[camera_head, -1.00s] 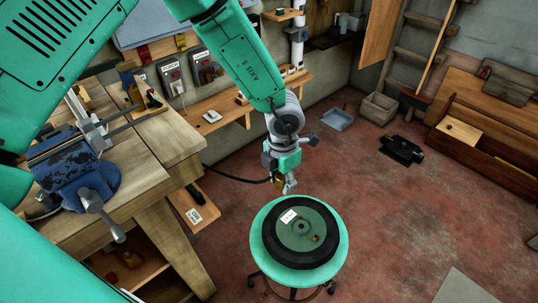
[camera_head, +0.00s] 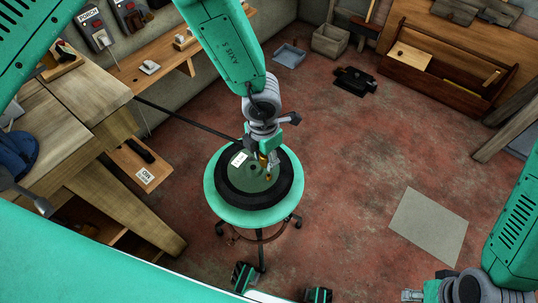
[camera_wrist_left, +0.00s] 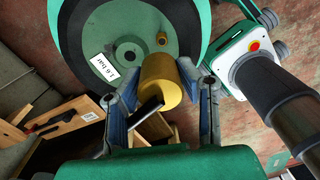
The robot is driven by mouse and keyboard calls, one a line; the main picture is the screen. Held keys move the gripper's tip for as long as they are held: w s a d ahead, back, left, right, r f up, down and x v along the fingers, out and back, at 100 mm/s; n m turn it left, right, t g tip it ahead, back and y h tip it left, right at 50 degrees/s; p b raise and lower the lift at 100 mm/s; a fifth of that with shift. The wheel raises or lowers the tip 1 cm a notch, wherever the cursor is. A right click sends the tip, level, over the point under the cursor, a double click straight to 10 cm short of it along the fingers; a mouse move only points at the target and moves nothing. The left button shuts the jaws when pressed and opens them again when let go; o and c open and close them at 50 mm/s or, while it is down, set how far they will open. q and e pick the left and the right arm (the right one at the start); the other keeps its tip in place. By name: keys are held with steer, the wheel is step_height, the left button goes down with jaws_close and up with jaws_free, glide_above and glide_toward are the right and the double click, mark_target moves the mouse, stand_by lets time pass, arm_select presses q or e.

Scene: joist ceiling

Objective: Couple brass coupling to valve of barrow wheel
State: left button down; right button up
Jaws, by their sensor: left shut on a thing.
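The barrow wheel, a black tyre on a green hub (camera_head: 235,178), lies flat on a round green stool (camera_head: 222,205). Its small brass valve (camera_head: 269,178) stands up from the hub, and it shows in the left wrist view (camera_wrist_left: 162,38). My left gripper (camera_head: 267,158) is shut on the brass coupling (camera_wrist_left: 160,80), a brass cylinder with a black hose end. The coupling is over the wheel and a little apart from the valve; its exact height above it is hard to judge. Part of my right gripper (camera_head: 412,295) shows at the bottom right edge, its jaws unclear.
A black hose (camera_head: 190,120) runs from the wall side to the left gripper. A wooden workbench (camera_head: 90,110) stands at left. A tool tray (camera_head: 440,80) and a grey bin (camera_head: 330,40) are at the back. A grey mat (camera_head: 428,226) lies on open floor at right.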

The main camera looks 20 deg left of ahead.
arm_select(q)
steer(key=shift+a+f+b, duration=0.1)
steer(key=shift+f+b, duration=0.5)
steer(key=shift+f, duration=0.15)
steer(key=shift+d+f+b, duration=0.4)
steer(key=shift+f, duration=0.2)
steer(key=shift+d+f+b, duration=0.35)
steer(key=shift+f+b, duration=0.05)
steer(key=shift+f, duration=0.15)
steer(key=shift+d+f+b, duration=0.15)
steer(key=shift+f+b, duration=0.2)
steer(key=shift+f, duration=0.2)
steer(key=shift+a+f, duration=0.25)
steer(key=shift+a, duration=0.5)
steer(key=shift+d, duration=0.6)
steer(key=shift+a, duration=0.6)
steer(key=shift+d, duration=0.7)
steer(key=shift+a, duration=0.1)
steer(key=shift+a, duration=0.15)
steer(key=shift+p, duration=0.4)
